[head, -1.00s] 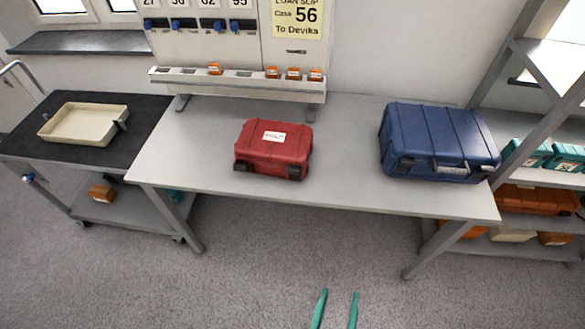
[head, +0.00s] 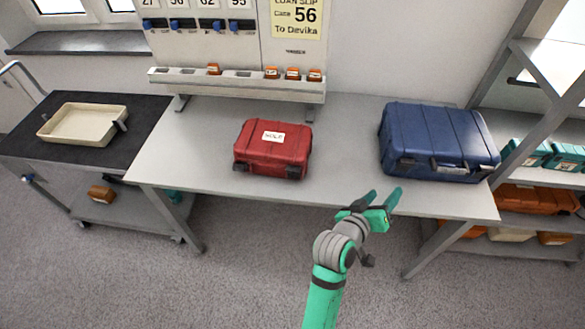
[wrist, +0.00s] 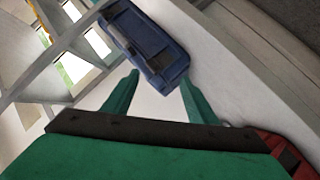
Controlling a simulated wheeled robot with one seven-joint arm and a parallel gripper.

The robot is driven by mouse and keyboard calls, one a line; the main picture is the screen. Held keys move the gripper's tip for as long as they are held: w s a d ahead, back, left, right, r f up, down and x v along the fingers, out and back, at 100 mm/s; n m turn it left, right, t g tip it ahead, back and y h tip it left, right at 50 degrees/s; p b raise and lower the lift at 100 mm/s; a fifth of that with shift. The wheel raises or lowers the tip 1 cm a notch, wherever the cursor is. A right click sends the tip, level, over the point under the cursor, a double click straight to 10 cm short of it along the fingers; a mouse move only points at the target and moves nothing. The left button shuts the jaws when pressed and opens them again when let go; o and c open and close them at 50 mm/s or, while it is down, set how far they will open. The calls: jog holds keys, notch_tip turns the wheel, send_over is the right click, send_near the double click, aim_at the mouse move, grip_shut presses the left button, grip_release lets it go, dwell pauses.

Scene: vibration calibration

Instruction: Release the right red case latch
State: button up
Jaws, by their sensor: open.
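The red case (head: 272,150) lies closed on the grey table, left of the table's middle in the head view. Its two dark latches are on the front face; the right latch (head: 294,172) is at the front right corner. My gripper (head: 384,197) is open and empty over the table's front edge, to the right of the red case and apart from it. In the wrist view my open fingers (wrist: 154,92) point toward the blue case (wrist: 150,42), and a corner of the red case (wrist: 285,150) shows at the lower right.
The blue case (head: 438,140) stands on the right of the table (head: 345,150). A panel with a slotted ledge (head: 240,84) is at the back. A cart with a beige tray (head: 84,124) stands left. Shelving stands right. The table between the two cases is clear.

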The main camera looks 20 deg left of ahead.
jog(key=w+a+r+m+g, duration=0.2)
jog(key=w+a+r, duration=0.1)
jog(key=g+y, duration=0.6)
jog(key=g, duration=0.1)
send_near(293, 170)
jog(key=shift+m, duration=0.4)
jog(key=x, duration=0.8)
jog(key=c, duration=1.1)
